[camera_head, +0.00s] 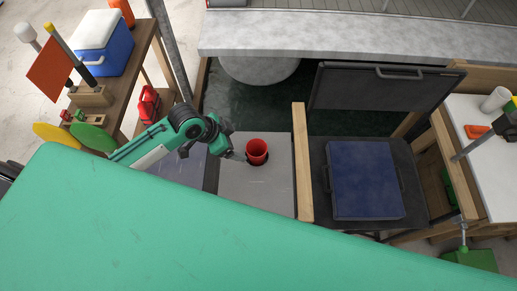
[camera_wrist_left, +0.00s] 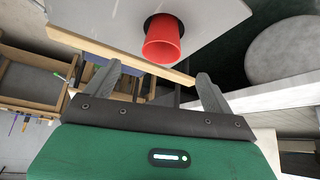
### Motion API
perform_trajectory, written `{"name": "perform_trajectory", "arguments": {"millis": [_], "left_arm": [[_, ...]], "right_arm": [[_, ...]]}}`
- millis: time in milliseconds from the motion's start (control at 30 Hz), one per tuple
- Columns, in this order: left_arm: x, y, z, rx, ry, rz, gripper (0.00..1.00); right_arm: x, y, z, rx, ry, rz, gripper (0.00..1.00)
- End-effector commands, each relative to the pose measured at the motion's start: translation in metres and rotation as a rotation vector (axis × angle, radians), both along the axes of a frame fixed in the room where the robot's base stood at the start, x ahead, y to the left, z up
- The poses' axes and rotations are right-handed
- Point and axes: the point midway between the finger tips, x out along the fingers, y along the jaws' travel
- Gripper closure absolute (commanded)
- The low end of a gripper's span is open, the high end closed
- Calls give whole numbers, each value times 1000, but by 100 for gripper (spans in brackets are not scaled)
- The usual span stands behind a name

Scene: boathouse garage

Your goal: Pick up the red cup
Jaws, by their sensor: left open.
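The red cup (camera_head: 257,151) stands upright on a grey-white surface (camera_head: 262,200) in the head view, with a dark ring around its base. My left gripper (camera_head: 240,157) is just to the left of the cup, at the end of my green arm. In the left wrist view, the red cup (camera_wrist_left: 162,40) is beyond the two fingers of my left gripper (camera_wrist_left: 158,82). The fingers are spread apart with nothing between them. The cup appears apart from both fingertips. My right gripper is not seen.
A wooden post (camera_head: 302,165) borders the surface on the right. Beyond it lies a blue case (camera_head: 364,180) with a raised dark lid (camera_head: 385,88) behind. A wooden bench on the left holds a blue and white cooler (camera_head: 103,43). A pale ledge (camera_head: 350,37) runs along the back.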

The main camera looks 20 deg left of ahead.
Motion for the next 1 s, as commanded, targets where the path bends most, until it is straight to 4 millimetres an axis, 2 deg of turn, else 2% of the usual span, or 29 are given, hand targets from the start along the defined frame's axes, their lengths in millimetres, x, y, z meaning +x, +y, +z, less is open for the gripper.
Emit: {"name": "perform_trajectory", "arguments": {"millis": [133,300,567,767,1000], "left_arm": [[10,-13,-22,-3,3,3,13],[20,-26,-48,-1,3,2,13],[27,-34,-65,0,0,1,13],[37,-42,-75,-1,1,3,13],[48,-53,-99,0,1,3,13]], "right_arm": [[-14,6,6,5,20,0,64],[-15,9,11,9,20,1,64],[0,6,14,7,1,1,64],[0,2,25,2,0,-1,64],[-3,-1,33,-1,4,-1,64]]}}
